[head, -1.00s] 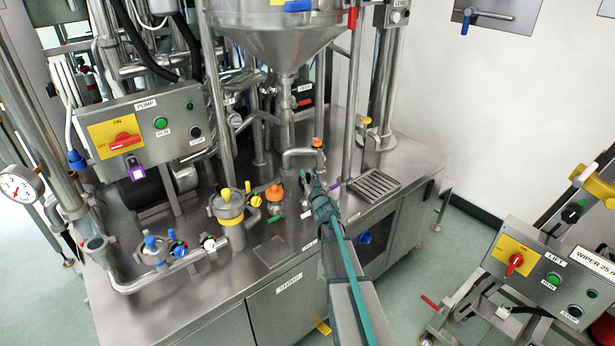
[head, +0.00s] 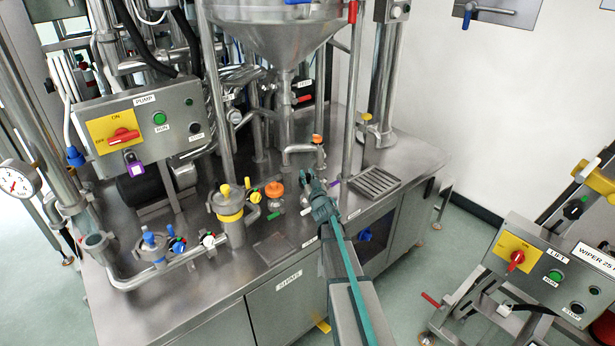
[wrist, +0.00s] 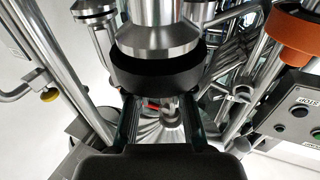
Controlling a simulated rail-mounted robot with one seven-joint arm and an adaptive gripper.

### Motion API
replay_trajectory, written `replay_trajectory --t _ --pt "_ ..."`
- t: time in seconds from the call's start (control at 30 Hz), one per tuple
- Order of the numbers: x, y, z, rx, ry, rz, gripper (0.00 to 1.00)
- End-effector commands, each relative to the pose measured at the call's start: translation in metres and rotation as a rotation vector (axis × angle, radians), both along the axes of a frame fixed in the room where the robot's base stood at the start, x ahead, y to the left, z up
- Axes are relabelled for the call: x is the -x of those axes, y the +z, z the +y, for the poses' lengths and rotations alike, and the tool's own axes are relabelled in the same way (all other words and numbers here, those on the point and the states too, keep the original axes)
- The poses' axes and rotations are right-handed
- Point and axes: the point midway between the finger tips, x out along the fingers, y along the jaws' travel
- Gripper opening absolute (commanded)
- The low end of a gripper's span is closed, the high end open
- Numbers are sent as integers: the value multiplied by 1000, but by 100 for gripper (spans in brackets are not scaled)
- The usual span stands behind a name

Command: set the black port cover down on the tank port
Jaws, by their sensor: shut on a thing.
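In the wrist view, the black port cover (wrist: 155,80) is a dark round ring at the ends of my gripper (wrist: 160,106), whose two fingers are shut on it. A steel fitting with a flared rim (wrist: 155,38), which looks like the port, lies right against the cover in the picture. I cannot tell whether the cover is seated on it or just over it. In the head view, my gripper (head: 308,178) is above the bench, by the bent pipe under the steel tank (head: 278,28).
An orange cap (head: 317,139) on the bent pipe and another orange-topped fitting (head: 274,191) are close to my gripper. A steel upright (head: 352,110) stands just right of it. The drain grate (head: 374,184) is clear. The pump panel (head: 140,125) is at left.

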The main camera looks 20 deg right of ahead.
Motion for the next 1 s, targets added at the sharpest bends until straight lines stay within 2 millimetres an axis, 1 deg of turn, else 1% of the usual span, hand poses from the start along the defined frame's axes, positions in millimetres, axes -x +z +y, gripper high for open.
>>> replay_trajectory --t 0.83,1.0 --pt "0 -16 0 0 0 0 0" --pt "0 -15 0 0 0 0 0"
